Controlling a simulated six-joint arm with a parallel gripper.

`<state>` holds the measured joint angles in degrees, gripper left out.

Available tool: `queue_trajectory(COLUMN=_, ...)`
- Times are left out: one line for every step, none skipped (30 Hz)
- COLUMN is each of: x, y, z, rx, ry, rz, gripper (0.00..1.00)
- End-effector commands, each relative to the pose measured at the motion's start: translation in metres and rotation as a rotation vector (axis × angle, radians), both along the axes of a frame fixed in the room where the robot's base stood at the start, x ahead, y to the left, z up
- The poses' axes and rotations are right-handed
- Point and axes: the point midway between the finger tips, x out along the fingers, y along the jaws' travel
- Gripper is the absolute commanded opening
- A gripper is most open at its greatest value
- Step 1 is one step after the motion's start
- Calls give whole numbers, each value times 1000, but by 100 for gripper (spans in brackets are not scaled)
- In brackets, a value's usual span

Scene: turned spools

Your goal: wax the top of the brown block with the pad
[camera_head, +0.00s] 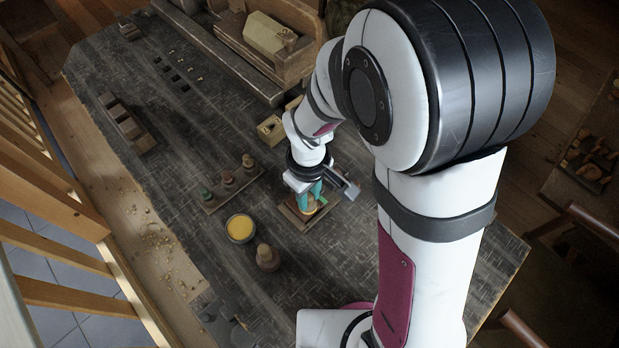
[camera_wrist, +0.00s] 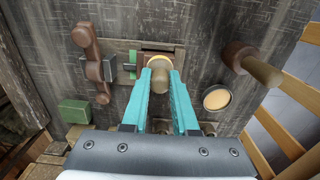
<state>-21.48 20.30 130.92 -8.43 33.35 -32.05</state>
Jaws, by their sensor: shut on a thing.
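My gripper (camera_head: 312,198) has teal fingers and points down over a small brown wooden board (camera_head: 291,217) near the middle of the bench. In the wrist view the fingertips (camera_wrist: 160,80) are shut on the brown knob of the pad (camera_wrist: 159,64), whose pale round rim shows around it. The brown block (camera_wrist: 176,52) lies under the pad and is mostly hidden. I cannot tell whether the pad touches its top. A round dish of yellow wax (camera_head: 240,228) stands to the left of the gripper and also shows in the wrist view (camera_wrist: 216,98).
A brown turned piece (camera_head: 267,257) stands just below the wax dish. A rack (camera_head: 232,184) with several coloured knobs lies to the left of the gripper. A long wooden holder (camera_head: 127,124) lies further left. A wooden machine (camera_head: 270,45) stands at the back.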

Motion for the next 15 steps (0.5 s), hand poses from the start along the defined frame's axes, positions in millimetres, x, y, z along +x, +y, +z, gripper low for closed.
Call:
queue_trajectory(x=3, y=4, z=0, rx=0, ry=-1, rz=2, gripper=0)
queue_trajectory(x=5, y=6, z=0, rx=0, ry=-1, rz=3, gripper=0)
queue_trajectory(x=8, y=8, z=0, rx=0, ry=0, rz=3, gripper=0)
queue_trajectory(x=10, y=10, z=0, rx=0, ry=0, rz=3, gripper=0)
queue_trajectory(x=12, y=12, z=0, rx=0, ry=0, rz=3, gripper=0)
queue_trajectory(x=14, y=14, z=0, rx=-1, ry=-1, rz=3, gripper=0)
queue_trajectory(x=16, y=16, z=0, rx=0, ry=-1, rz=3, gripper=0)
queue_trajectory(x=18, y=18, z=0, rx=0, ry=0, rz=2, gripper=0)
queue_trajectory(x=20, y=21, z=0, rx=0, ry=0, rz=2, gripper=0)
queue_trajectory(x=23, y=23, z=0, rx=0, ry=0, rz=2, gripper=0)
queue_trajectory(x=24, y=25, z=0, rx=1, ry=-1, rz=2, gripper=0)
queue_trajectory(x=27, y=28, z=0, rx=1, ry=-1, rz=2, gripper=0)
queue_trajectory(x=29, y=29, z=0, rx=1, ry=-1, rz=1, gripper=0)
queue_trajectory(x=31, y=31, z=0, rx=0, ry=0, rz=1, gripper=0)
queue_trajectory(x=34, y=34, z=0, rx=0, ry=0, rz=1, gripper=0)
